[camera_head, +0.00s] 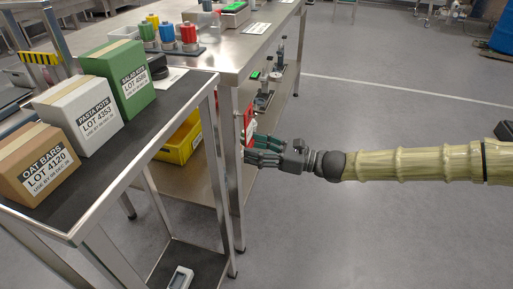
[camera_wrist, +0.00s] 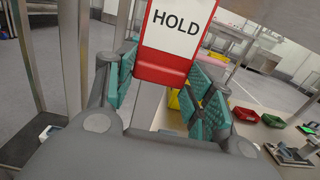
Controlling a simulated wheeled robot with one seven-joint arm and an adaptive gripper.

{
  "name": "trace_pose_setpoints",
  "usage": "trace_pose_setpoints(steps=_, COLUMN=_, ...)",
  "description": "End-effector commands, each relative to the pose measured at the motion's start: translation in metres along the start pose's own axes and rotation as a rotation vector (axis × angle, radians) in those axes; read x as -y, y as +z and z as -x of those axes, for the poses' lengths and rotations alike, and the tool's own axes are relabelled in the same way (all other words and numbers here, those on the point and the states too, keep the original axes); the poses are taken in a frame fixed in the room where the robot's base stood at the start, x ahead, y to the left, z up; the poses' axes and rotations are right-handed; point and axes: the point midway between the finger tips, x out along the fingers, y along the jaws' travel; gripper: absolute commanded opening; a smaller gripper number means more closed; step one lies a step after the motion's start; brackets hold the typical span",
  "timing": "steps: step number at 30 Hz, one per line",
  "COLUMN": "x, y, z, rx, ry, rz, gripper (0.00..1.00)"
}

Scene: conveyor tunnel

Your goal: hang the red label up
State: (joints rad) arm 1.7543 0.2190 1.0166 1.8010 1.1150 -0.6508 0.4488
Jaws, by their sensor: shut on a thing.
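The red label (camera_head: 249,122) shows as a narrow red and white strip beside the steel table's leg in the head view. In the wrist view the red label (camera_wrist: 180,63) is a red card with a white panel reading HOLD, its top edge out of frame. My gripper (camera_head: 250,150) is shut on its lower part, and the teal fingers (camera_wrist: 165,85) stand on either side of it. The label stands up above the fingers. I cannot see a hook or peg for it, and cannot tell whether the label touches the table leg.
A steel stand (camera_head: 78,222) holds brown, white and green boxes. A yellow bin (camera_head: 180,143) sits on the lower shelf behind the table leg (camera_head: 233,190). Coloured containers stand on the steel table (camera_head: 225,62).

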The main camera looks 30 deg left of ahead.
Motion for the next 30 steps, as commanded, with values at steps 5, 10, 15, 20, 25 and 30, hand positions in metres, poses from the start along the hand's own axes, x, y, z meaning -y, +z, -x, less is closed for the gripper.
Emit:
trace_pose_setpoints(steps=5, x=0.000, y=-0.003, z=0.000, rx=0.000, ry=0.000, rz=0.000, gripper=0.10)
trace_pose_setpoints(steps=10, x=0.000, y=-0.005, z=0.000, rx=0.000, ry=0.000, rz=0.000, gripper=0.10)
trace_pose_setpoints(steps=15, x=0.000, y=-0.008, z=0.000, rx=0.000, ry=0.000, rz=0.000, gripper=0.10)
trace_pose_setpoints(steps=20, x=0.000, y=-0.010, z=0.000, rx=0.000, ry=0.000, rz=0.001, gripper=0.10)
trace_pose_setpoints(steps=25, x=0.000, y=-0.013, z=0.001, rx=0.000, ry=0.000, rz=0.001, gripper=0.10)
trace_pose_setpoints(steps=30, x=0.000, y=-0.013, z=0.001, rx=0.000, ry=0.000, rz=0.001, gripper=0.10)
